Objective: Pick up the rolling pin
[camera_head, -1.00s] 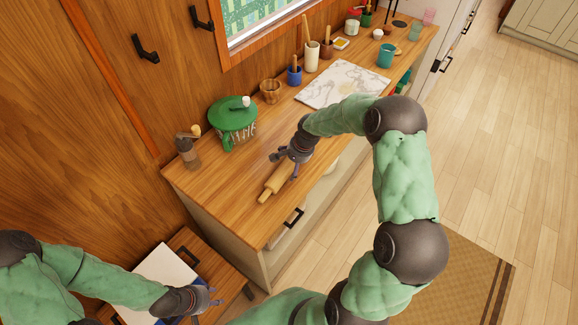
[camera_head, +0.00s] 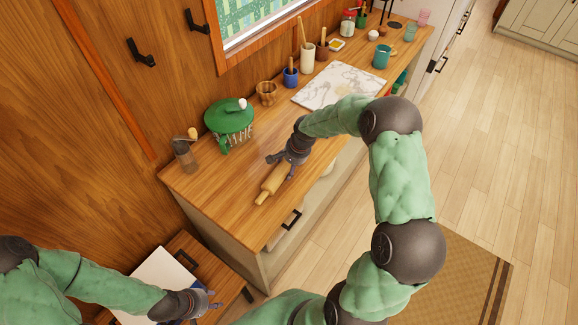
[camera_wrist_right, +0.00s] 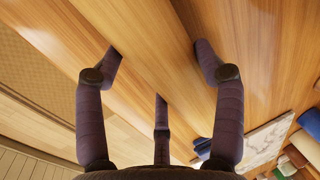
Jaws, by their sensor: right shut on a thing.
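The rolling pin (camera_head: 272,182) is pale wood and lies at a slant near the front edge of the wooden counter, its near handle free. My right gripper (camera_head: 282,163) is over its far end and is shut on it, hiding that end. Whether the pin is clear of the counter I cannot tell. In the right wrist view the gripper's dark fingers (camera_wrist_right: 160,80) stand on both sides of a band of wood, and pin and counter are hard to tell apart. My left gripper (camera_head: 214,300) is low at the left, its fingers apart and empty, beside a white board.
A marble board (camera_head: 340,85) lies further right, with several cups and utensil pots (camera_head: 307,58) along the wall. A low wooden table (camera_head: 222,268) is at lower left.

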